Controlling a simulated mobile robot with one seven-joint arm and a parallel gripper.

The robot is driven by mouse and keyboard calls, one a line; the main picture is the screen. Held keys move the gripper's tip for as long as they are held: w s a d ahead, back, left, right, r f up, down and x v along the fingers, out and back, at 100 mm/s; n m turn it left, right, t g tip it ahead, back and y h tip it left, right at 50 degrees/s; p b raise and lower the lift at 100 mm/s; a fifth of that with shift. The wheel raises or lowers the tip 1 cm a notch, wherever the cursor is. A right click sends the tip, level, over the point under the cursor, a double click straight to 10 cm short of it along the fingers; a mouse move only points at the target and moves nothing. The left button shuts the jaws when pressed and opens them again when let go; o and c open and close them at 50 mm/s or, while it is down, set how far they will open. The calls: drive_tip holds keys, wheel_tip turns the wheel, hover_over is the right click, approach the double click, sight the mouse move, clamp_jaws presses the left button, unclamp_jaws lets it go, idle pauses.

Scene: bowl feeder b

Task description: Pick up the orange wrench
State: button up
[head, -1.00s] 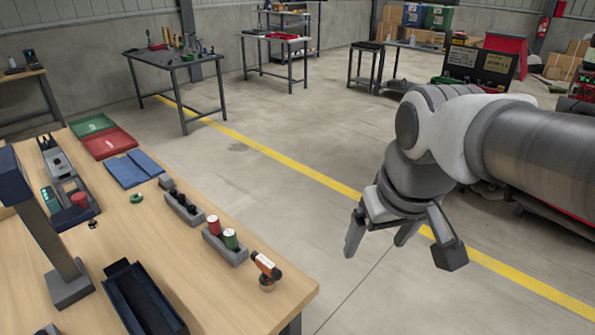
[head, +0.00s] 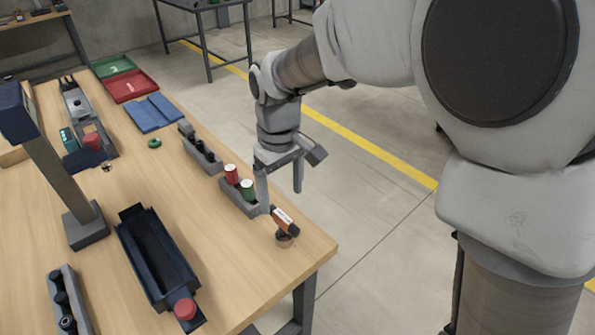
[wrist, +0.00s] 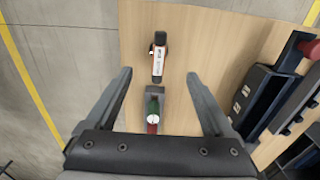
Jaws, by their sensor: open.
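The orange wrench (head: 284,217) looks like a short power tool with a white label and a dark end. It is at the near right corner of the wooden table. In the wrist view the orange wrench (wrist: 159,55) lies ahead of the fingertips, between their lines. My gripper (head: 281,195) is open and empty, pointing down by the table's right edge, close to the wrench in the picture. In the head view one finger overlaps the area beside the wrench, and I cannot tell the exact gap. The open gripper also shows in the wrist view (wrist: 158,76).
A grey holder (head: 232,199) with a red and a green cylinder stands beside the wrench, under the gripper in the wrist view. A dark blue bin (head: 147,262) and a grey post stand to the left. The table's near right corner has bare wood.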

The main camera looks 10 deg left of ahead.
sight(284, 234)
wheel_tip(284, 234, down, 13)
drive_tip(key=shift+w+f+b, duration=0.1)
drive_tip(key=shift+w+b, duration=0.05)
drive_tip(key=shift+b, duration=0.5)
clamp_jaws()
